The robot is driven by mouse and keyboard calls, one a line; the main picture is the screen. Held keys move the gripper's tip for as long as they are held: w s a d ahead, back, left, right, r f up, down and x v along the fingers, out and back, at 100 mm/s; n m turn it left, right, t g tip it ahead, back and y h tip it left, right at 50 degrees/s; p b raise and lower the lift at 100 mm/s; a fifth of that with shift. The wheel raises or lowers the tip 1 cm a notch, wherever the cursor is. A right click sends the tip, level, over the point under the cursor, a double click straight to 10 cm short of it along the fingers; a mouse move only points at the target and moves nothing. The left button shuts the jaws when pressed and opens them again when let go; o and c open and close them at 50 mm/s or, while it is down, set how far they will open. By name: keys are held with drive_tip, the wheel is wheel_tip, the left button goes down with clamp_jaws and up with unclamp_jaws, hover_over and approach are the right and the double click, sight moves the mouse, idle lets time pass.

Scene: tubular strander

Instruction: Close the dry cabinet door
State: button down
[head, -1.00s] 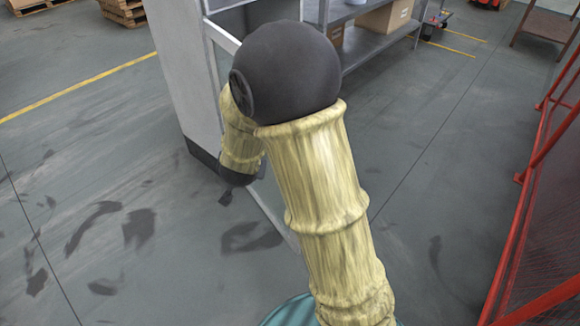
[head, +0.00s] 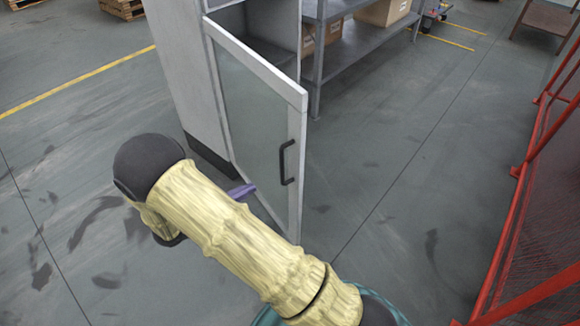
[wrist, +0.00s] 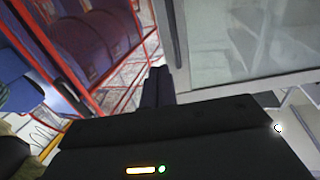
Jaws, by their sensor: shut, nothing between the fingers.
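The dry cabinet (head: 186,75) is white with a dark base and stands at the upper left-middle of the head view. Its door (head: 262,130), a glass pane in a pale frame with a black handle (head: 285,163), stands open, swung out toward me. My gripper (head: 243,190) is shut and empty, mostly hidden behind my arm. Its fingertips show by the lower part of the door, on the left side of the pane; I cannot tell whether they touch it. In the wrist view the shut fingers (wrist: 158,86) lie just left of the door's glass and frame (wrist: 250,40).
A grey shelf (head: 350,50) with cardboard boxes (head: 382,13) stands right of the cabinet. A red mesh fence (head: 530,200) runs down the right side. The floor between the door and the fence is clear. Pallets (head: 122,8) lie far back left.

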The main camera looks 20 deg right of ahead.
drive_tip(key=b, duration=0.3)
approach(300, 163)
drive_tip(key=x, duration=0.6)
drive_tip(key=shift+w+d+f, duration=0.1)
drive_tip(key=shift+d, duration=0.25)
drive_tip(key=shift+d, duration=0.1)
